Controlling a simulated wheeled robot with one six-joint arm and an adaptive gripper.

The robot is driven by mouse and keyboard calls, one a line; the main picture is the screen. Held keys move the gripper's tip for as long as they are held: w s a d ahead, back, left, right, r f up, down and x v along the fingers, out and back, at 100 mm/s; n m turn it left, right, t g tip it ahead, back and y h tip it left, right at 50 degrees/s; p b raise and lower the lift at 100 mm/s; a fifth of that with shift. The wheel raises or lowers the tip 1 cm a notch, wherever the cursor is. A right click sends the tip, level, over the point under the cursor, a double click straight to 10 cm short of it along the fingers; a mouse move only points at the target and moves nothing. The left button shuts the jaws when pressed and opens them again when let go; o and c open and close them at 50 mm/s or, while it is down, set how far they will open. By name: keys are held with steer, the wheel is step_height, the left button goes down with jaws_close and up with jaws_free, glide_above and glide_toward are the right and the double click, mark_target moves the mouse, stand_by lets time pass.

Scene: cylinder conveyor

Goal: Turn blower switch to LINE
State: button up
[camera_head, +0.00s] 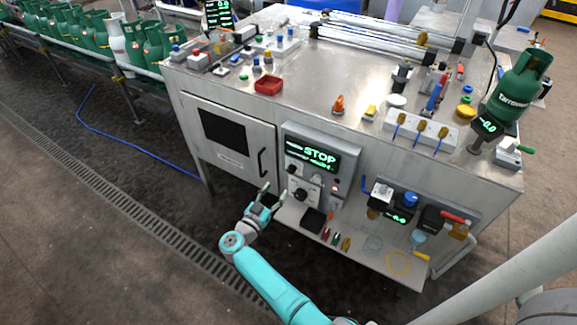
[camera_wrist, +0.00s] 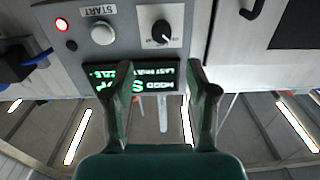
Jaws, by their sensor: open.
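The control panel (camera_head: 322,138) on the cabinet front has a screen (camera_head: 313,155) with large green "STOP" lettering. A black rotary knob on a pale plate (camera_head: 301,194) sits below the screen. I take it for the blower switch, but its position labels are too small to read. The knob (camera_wrist: 161,30) shows upside down in the wrist view, its white pointer line visible. My gripper (camera_head: 274,190) is open and empty, left of the knob and apart from it. In the wrist view my fingers (camera_wrist: 152,78) spread across the screen (camera_wrist: 140,88), with the knob beyond their tips.
A white START button (camera_wrist: 103,33) and a lit red lamp (camera_wrist: 62,24) are beside the knob. A cabinet door with a black handle (camera_head: 262,162) is to the left. A lower shelf (camera_head: 355,243) with small tools juts out below.

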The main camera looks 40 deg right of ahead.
mark_target(290, 170)
steer(key=x, duration=1.1)
steer(key=shift+w, duration=0.2)
jaws_close()
